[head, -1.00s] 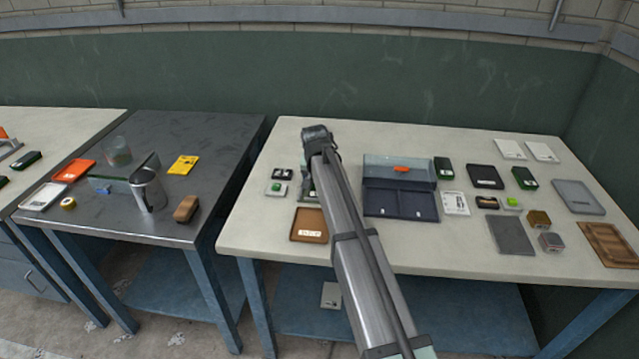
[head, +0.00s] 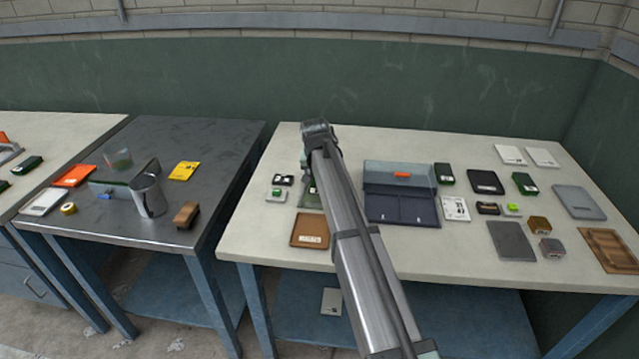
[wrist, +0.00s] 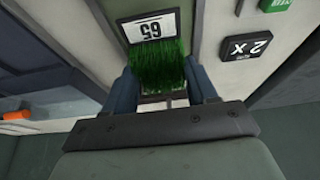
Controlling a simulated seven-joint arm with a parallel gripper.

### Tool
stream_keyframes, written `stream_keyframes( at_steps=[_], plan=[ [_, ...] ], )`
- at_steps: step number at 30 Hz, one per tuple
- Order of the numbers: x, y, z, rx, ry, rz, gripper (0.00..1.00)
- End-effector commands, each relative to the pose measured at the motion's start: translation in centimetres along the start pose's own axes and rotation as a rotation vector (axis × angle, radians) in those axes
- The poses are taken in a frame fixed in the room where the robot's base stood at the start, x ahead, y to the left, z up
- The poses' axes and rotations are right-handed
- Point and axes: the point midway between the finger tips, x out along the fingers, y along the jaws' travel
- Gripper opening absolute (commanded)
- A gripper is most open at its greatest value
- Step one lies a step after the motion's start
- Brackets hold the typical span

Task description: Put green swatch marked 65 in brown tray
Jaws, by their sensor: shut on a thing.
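The green swatch marked 65 (wrist: 158,58) is held between the two fingers of my gripper (wrist: 166,88) in the wrist view. It has grass-like green pile and a white label reading 65, upside down there. In the head view my gripper (head: 307,162) is over the left part of the pale table, and my arm hides most of what it holds. A brown tray (head: 298,240) with a white label lies in front of my gripper, left of my arm. A dark green flat patch (head: 309,200) shows behind that tray; I cannot tell whether it is the swatch or a mat.
A black "x 2" marker (wrist: 248,46) and a green-buttoned block (head: 276,194) sit left of my gripper. An open dark case (head: 402,207) stands right of my arm. A wooden tray (head: 608,247) is at the far right. A metal cup (head: 149,195) stands on the dark table.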

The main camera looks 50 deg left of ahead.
Motion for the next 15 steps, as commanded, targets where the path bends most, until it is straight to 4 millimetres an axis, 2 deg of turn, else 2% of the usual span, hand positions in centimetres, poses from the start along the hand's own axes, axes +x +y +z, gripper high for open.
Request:
stream_keyframes(
  at_steps=[6, 11, 15],
  plan=[
    [-3.6, 0.0, -1.6, 0.0, 0.001, -0.001, 0.24],
    [-5.2, -0.1, -2.2, -0.001, 0.0, -0.001, 0.24],
    [-6.2, -1.2, -2.2, -0.012, 0.002, -0.006, 0.24]
  ],
)
